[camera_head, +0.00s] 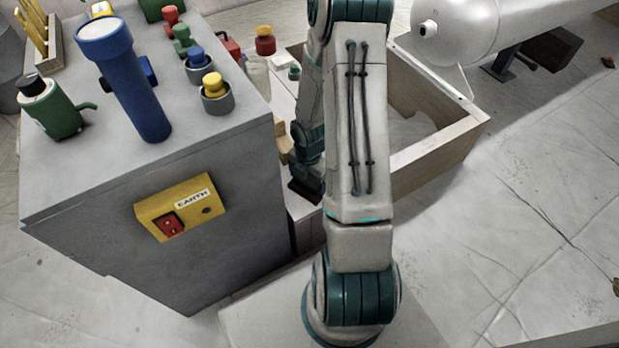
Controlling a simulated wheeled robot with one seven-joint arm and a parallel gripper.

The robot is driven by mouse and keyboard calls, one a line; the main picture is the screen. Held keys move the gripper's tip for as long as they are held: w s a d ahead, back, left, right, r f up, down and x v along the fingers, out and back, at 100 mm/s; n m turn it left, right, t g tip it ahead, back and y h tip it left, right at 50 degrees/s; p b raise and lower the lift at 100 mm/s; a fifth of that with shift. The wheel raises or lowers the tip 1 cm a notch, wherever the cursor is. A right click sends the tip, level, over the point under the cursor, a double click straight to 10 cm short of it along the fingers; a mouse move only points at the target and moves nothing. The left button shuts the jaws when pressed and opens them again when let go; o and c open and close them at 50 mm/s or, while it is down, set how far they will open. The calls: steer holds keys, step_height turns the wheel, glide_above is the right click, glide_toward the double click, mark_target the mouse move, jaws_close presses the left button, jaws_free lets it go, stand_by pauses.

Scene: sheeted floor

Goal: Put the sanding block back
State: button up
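I cannot pick out the sanding block with certainty. Small tan, wood-coloured pieces (284,142) show just left of my arm, beside the grey cabinet, and one of them could be it. My arm rises in front of the camera and folds down behind itself. My gripper (305,190) seems to be the dark end low behind the arm, near a pale surface between the cabinet and the wooden box. Its fingers are mostly hidden, so I cannot see whether they hold anything.
A grey cabinet (200,150) at left carries a blue flashlight (130,80), a green bottle (50,108) and coloured knobs; a yellow "EARTH" box (180,207) is on its front. An open wooden box (440,155) and white tank (470,25) stand right. Right-hand floor is mostly clear.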

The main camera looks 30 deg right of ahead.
mark_target(309, 179)
steer(key=shift+o, duration=0.2)
steer(key=shift+r, duration=0.1)
step_height(309, 179, up, 12)
steer(key=p, duration=0.6)
